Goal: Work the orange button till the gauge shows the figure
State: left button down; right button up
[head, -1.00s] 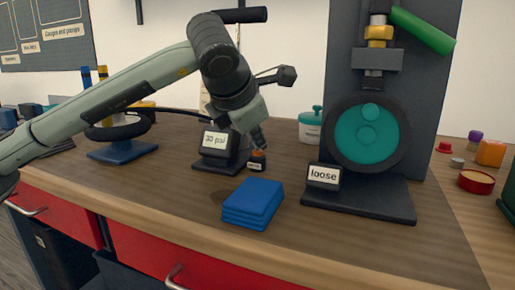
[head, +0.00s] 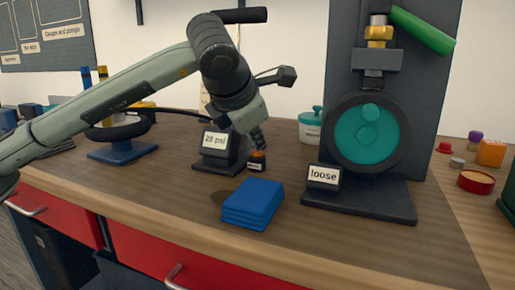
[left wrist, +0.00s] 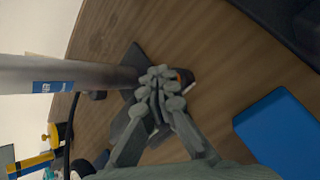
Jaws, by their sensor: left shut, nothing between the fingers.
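The orange button (head: 257,153) sits on a small dark block with a label, on the bench top. My left gripper (head: 260,146) is shut and empty, pointing down with its fingertips right at the button; I cannot tell whether they press it. In the left wrist view the shut fingers (left wrist: 160,80) hide most of the button, and a bit of orange (left wrist: 178,74) shows beside them. The gauge (head: 215,141), a dark stand with a white display behind the button, reads what looks like 28 psi. My right gripper is not in view.
A folded blue cloth (head: 252,203) lies in front of the button. A dark stand with a teal wheel (head: 368,135) and a "loose" sign (head: 323,177) stands to the right. A tyre on a blue stand (head: 122,151) is at left. Bare bench lies between.

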aim_at(256, 152)
pick_arm(q)
jog(key=shift+r, duration=0.85)
jog(key=shift+r, duration=0.15)
jog(key=shift+r+p, duration=1.25)
jog(key=shift+r, duration=1.15)
